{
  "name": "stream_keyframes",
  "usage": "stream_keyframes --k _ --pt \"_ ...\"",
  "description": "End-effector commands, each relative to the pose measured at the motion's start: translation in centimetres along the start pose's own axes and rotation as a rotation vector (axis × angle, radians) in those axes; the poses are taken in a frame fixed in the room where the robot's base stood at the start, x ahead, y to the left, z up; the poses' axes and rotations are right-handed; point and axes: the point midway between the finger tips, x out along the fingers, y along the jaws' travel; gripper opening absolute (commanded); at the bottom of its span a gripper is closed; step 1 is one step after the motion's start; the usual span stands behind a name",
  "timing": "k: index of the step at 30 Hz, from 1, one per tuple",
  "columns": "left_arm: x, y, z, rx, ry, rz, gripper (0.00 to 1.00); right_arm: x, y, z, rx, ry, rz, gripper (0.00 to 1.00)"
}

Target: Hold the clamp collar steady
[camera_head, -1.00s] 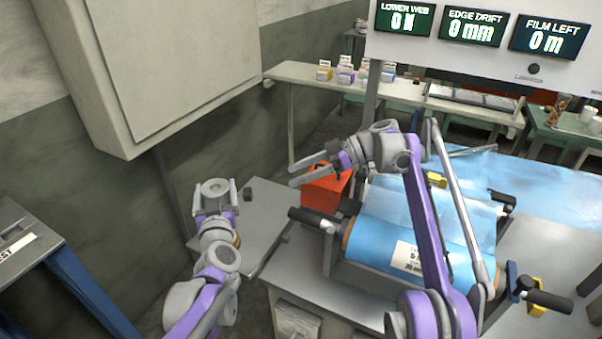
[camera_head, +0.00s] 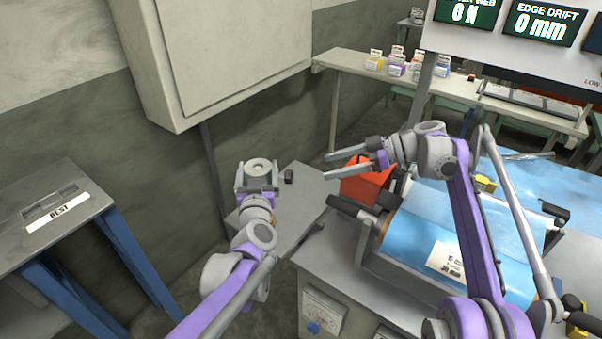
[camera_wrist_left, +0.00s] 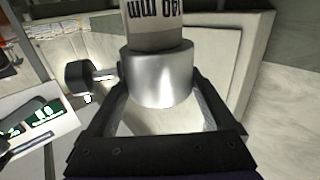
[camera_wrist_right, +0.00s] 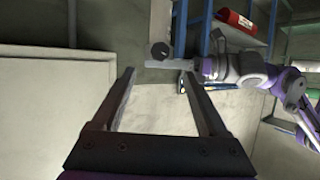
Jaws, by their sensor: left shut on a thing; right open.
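My left gripper (camera_head: 257,182) is shut on the clamp collar (camera_head: 258,165), a grey round piece seen from above in the head view. In the left wrist view the collar (camera_wrist_left: 160,80) is a shiny metal cylinder between the jaws. A paler band with upside-down print sits against it. A black knob (camera_wrist_left: 80,78) sticks out to its left. My right gripper (camera_head: 328,166) is open and empty, to the right of the collar and apart from it. Its two fingers (camera_wrist_right: 158,74) also show spread in the right wrist view.
A blue film roll (camera_head: 440,240) lies on the machine bench at right, with an orange-red box (camera_head: 366,182) beside it. A grey wall cabinet (camera_head: 230,45) hangs behind the left gripper. Display panels are top right.

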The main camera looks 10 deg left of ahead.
Motion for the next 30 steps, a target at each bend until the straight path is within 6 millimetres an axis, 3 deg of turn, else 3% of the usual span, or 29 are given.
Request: stream_keyframes --k 9,15,21,29,30 --pt "0.0 0.0 0.0 -0.001 0.0 0.001 0.0 6.4 -0.1 -0.1 -0.001 0.001 -0.004 0.76" --pt "0.0 0.0 0.0 -0.001 0.0 0.001 0.0 9.3 -0.1 0.0 0.001 0.0 -0.001 0.76" --pt "0.0 0.0 0.0 -0.001 0.0 0.001 0.0 10.5 0.0 0.0 0.001 0.0 -0.001 0.76" --pt "0.0 0.0 0.0 -0.001 0.0 0.001 0.0 10.5 0.0 0.0 0.002 0.0 0.0 0.76" --pt "0.0 0.0 0.0 -0.001 0.0 0.001 0.0 10.5 0.0 0.0 0.002 0.0 0.0 0.69"
